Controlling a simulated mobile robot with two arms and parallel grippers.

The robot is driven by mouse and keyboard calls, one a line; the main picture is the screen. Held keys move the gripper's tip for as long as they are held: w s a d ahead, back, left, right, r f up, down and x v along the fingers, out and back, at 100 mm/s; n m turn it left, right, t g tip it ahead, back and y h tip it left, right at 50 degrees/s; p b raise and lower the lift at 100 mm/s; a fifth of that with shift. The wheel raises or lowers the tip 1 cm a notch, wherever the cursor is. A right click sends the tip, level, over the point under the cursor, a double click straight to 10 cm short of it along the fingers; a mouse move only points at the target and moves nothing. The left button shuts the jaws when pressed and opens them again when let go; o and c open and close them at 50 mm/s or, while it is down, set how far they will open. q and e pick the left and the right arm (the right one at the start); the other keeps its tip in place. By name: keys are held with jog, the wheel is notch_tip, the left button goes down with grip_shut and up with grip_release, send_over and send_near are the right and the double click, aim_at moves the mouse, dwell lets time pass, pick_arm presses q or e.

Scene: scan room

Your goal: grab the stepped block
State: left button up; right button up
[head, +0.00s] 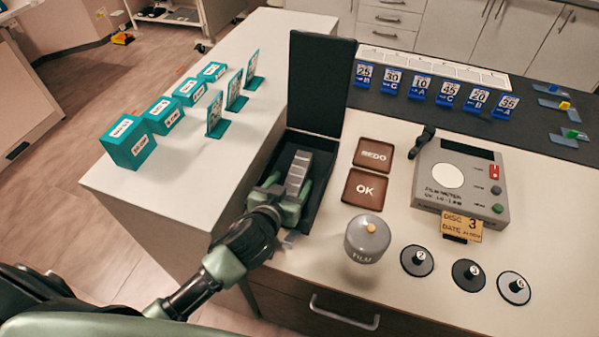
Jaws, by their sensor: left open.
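The stepped block (299,168) is a grey, narrow piece with several step bands. It sits in the lower tray of an open black case (323,176), whose lid (320,85) stands upright behind it. My left gripper (287,187) comes in from the lower left over the near part of the case. Its green fingers are open, one on each side of the block's near end. I cannot tell whether they touch it. The gripper hides part of the case's near end. My right gripper is out of view.
Right of the case lie brown REDO (374,153) and OK (363,190) plates. A round FILM container (367,240), several knobbed discs (468,274) and a grey film meter (461,182) stand further right. Teal boxes (128,142) stand on the left counter.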

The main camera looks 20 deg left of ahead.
aim_at(298, 171)
pick_arm(q)
jog(key=x, duration=0.3)
jog(key=p+x, duration=0.1)
jog(key=x, duration=0.2)
jog(key=shift+w+a+r, duration=0.15)
jog(key=shift+w, duration=0.25)
grip_shut()
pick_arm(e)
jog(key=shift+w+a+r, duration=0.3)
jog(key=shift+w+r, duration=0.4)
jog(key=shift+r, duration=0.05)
